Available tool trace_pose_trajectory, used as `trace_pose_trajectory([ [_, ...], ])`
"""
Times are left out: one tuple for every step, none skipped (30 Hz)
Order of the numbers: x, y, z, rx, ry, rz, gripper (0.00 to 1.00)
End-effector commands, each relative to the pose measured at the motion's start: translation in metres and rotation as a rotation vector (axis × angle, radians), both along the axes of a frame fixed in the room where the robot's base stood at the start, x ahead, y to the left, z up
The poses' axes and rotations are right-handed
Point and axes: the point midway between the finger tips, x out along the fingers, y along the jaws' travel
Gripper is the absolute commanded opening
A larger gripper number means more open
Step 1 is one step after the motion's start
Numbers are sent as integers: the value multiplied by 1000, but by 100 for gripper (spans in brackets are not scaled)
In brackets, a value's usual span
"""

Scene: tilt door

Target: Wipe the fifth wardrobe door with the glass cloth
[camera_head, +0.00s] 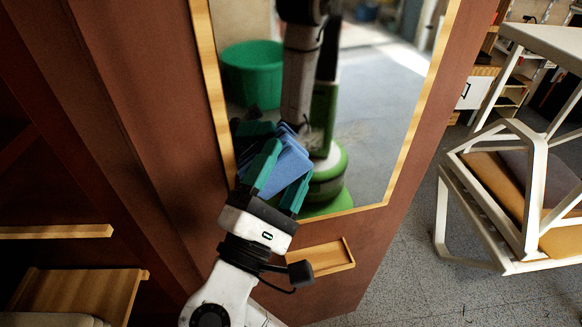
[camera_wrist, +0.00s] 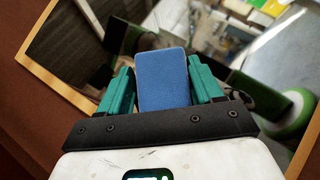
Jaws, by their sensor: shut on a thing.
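A reddish-brown wardrobe door (camera_head: 415,150) with a wood-framed mirror (camera_head: 375,110) fills the middle of the head view. The mirror also shows in the wrist view (camera_wrist: 75,35). My gripper (camera_head: 275,165) is shut on a blue cloth (camera_head: 285,163), close in front of the lower left part of the mirror. The cloth (camera_wrist: 163,78) stands out between the teal fingers in the wrist view. Whether it touches the glass cannot be told. A wooden recessed handle (camera_head: 325,257) sits below the mirror. Which door number this is cannot be told.
An opening with wooden shelves (camera_head: 75,293) lies to the left. White-framed chairs (camera_head: 520,190) with yellow and grey cushions stand at the right. Grey floor (camera_head: 420,280) is free between the door and chairs. The green tub (camera_head: 250,70) appears as a reflection in the mirror.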

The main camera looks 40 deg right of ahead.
Motion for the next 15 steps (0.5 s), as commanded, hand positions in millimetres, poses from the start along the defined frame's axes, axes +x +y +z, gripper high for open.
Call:
trace_pose_trajectory([
  [0,0,6,0,-1,0,35],
  [-1,0,8,0,-1,0,35],
  [-1,0,11,0,-1,0,35],
  [-1,0,12,1,-1,-1,35],
  [-1,0,14,1,-1,-1,35],
  [-1,0,14,1,-1,-1,35],
  [-2,0,14,1,0,-1,35],
  [-2,-1,14,0,-1,-2,35],
  [-2,-2,13,0,-1,-2,35],
  [-3,-3,13,0,-1,-2,35],
  [-3,-4,13,0,-1,-2,35],
  [-4,-6,13,1,-1,-2,35],
  [-5,-8,13,1,0,-3,35],
  [-6,-10,13,1,0,-3,35],
  [-8,-13,13,1,0,-4,35],
])
